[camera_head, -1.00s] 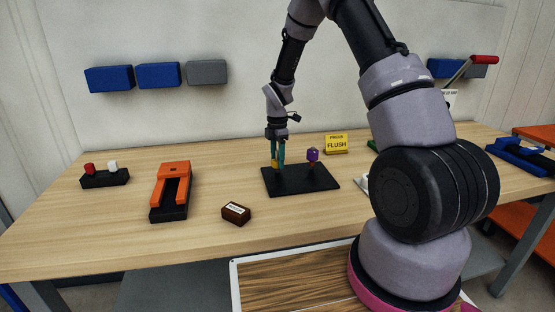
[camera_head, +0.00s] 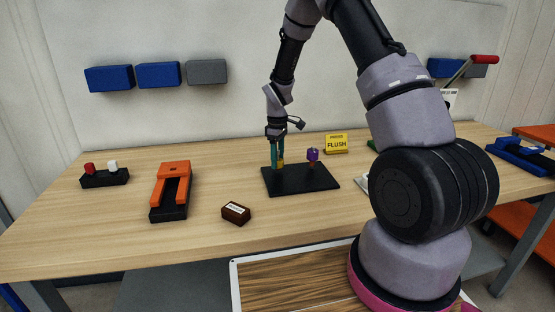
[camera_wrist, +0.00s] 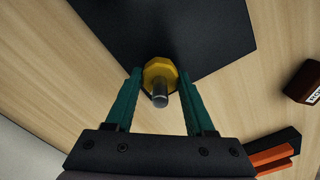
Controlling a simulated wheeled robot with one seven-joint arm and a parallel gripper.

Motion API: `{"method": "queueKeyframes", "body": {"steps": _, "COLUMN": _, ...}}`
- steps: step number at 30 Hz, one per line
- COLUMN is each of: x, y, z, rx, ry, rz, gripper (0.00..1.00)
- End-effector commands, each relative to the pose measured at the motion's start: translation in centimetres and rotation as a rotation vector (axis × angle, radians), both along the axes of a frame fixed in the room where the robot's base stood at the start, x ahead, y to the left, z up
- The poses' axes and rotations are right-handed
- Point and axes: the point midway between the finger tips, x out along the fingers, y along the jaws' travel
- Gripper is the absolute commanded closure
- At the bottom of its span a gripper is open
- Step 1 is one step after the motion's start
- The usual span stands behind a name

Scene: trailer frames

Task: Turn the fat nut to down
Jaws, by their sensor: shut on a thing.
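A yellow fat nut (camera_wrist: 160,68) sits on an upright grey bolt (camera_wrist: 160,98), whose end shows in the wrist view. My gripper (camera_head: 277,165) has its two teal fingers on either side of this nut, shut on it. In the head view the fingers hide most of the nut. The bolt stands on a black base plate (camera_head: 318,184) on the table. A purple nut (camera_head: 313,155) sits on a second post at the right of the plate, clear of my gripper. How high the yellow nut is on its bolt is hard to tell.
On the wooden table (camera_head: 110,235) are a small brown box (camera_head: 236,213), an orange and black fixture (camera_head: 172,190), a black block with red and white knobs (camera_head: 105,178), and a yellow FLUSH sign (camera_head: 337,144) behind the plate. The table's front left is clear.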

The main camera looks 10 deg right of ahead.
Motion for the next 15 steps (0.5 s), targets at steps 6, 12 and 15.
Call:
{"method": "queueKeyframes", "body": {"steps": 6, "x": 0.21, "y": 0.05, "z": 0.27, "rx": 0.001, "ry": -0.006, "rz": -0.204, "gripper": 1.0}}
{"method": "queueKeyframes", "body": {"steps": 12, "x": 0.23, "y": 0.04, "z": 0.29, "rx": 0.001, "ry": -0.007, "rz": -0.394, "gripper": 1.0}}
{"method": "queueKeyframes", "body": {"steps": 15, "x": 0.25, "y": 0.04, "z": 0.3, "rx": 0.001, "ry": -0.007, "rz": -0.487, "gripper": 1.0}}
